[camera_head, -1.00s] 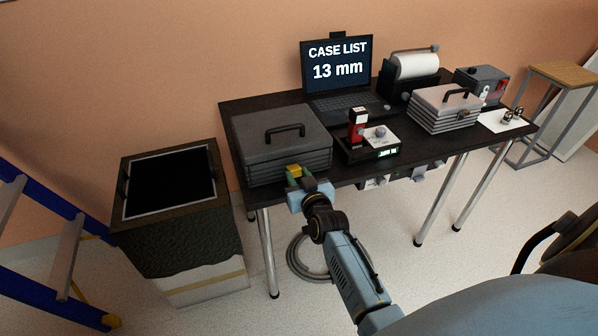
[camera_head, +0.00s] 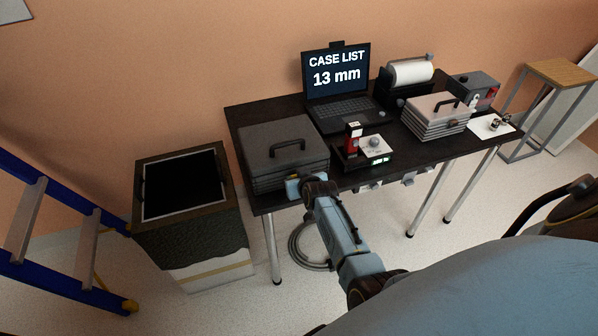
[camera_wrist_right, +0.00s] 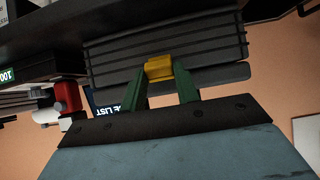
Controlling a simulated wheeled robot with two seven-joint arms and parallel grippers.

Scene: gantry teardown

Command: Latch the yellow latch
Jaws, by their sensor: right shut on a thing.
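A dark grey case (camera_head: 262,150) with a black handle and ribbed sides sits at the left end of the black table. The yellow latch (camera_wrist_right: 159,68) shows in the right wrist view on the case's ribbed front, near the lid seam. My right gripper (camera_wrist_right: 160,88) has its green fingers on both sides of the latch and is shut on it. In the head view my right gripper (camera_head: 293,187) is at the case's front face, and its wrist hides the latch there. My left gripper is not in view.
On the black table (camera_head: 400,155) stand a laptop (camera_head: 341,90), a red and white device (camera_head: 366,148), a lighter case (camera_head: 436,114) and a paper roll (camera_head: 410,73). A dark open bin (camera_head: 190,235) is left of the table, beside a blue ladder (camera_head: 65,255).

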